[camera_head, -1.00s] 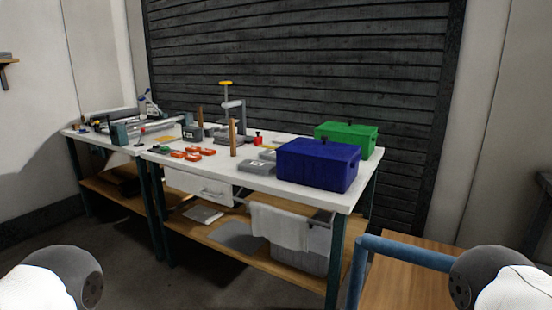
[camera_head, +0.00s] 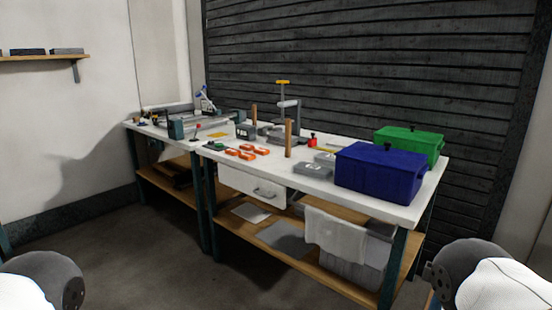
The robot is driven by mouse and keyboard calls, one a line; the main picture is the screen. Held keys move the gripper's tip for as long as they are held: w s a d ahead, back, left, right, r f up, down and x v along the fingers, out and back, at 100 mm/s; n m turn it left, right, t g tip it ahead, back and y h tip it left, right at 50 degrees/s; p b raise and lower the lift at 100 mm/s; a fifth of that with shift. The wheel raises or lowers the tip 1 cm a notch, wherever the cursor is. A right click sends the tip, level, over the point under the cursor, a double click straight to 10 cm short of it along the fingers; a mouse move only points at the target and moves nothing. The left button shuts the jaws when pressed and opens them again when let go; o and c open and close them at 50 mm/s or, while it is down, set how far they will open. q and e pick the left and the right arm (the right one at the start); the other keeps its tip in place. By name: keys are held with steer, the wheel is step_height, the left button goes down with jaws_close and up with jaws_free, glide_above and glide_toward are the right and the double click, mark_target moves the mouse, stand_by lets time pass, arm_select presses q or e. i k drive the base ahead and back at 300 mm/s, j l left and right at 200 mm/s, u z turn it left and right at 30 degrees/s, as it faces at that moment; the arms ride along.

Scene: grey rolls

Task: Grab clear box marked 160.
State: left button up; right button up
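I cannot make out a clear box with a readable 160. Small greyish boxes stand on the workbench (camera_head: 340,185): one (camera_head: 312,170) lies left of the blue crate, with a mark too small to read. Another (camera_head: 325,158) sits just behind it, partly hidden by the blue crate. A grey block-like item (camera_head: 244,132) with pale markings stands further left, beside a wooden post. Both my grippers are out of view. Only grey and white parts of my arms show at the lower left and lower right corners.
A blue crate (camera_head: 380,174) and a green crate (camera_head: 412,143) stand at the bench's right end. Orange-red parts (camera_head: 246,152) lie mid-bench. The lower shelf (camera_head: 330,283) holds a grey bin with a cloth. A wall shelf (camera_head: 40,58) carries dark boxes. Floor (camera_head: 140,255) in front is open.

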mark_target(323, 158)
steer(key=i+j+u, duration=0.1)
steer(key=u, duration=0.3)
steer(key=i+j+u, duration=0.1)
steer(key=u, duration=0.25)
steer(key=i+u, duration=0.2)
steer(key=u, duration=0.2)
steer(key=i+z, duration=0.75)
steer(key=i, duration=0.15)
steer(key=i+j+z, duration=0.25)
steer(key=i+z, duration=0.15)
steer(key=i+l+z, duration=0.1)
steer(key=i+z, duration=0.15)
steer(key=z, duration=0.25)
steer(key=i+z, duration=0.25)
steer(key=z, duration=0.25)
steer(key=i+z, duration=0.2)
steer(key=z, duration=0.25)
steer(key=i+j+z, duration=0.25)
steer(key=z, duration=0.25)
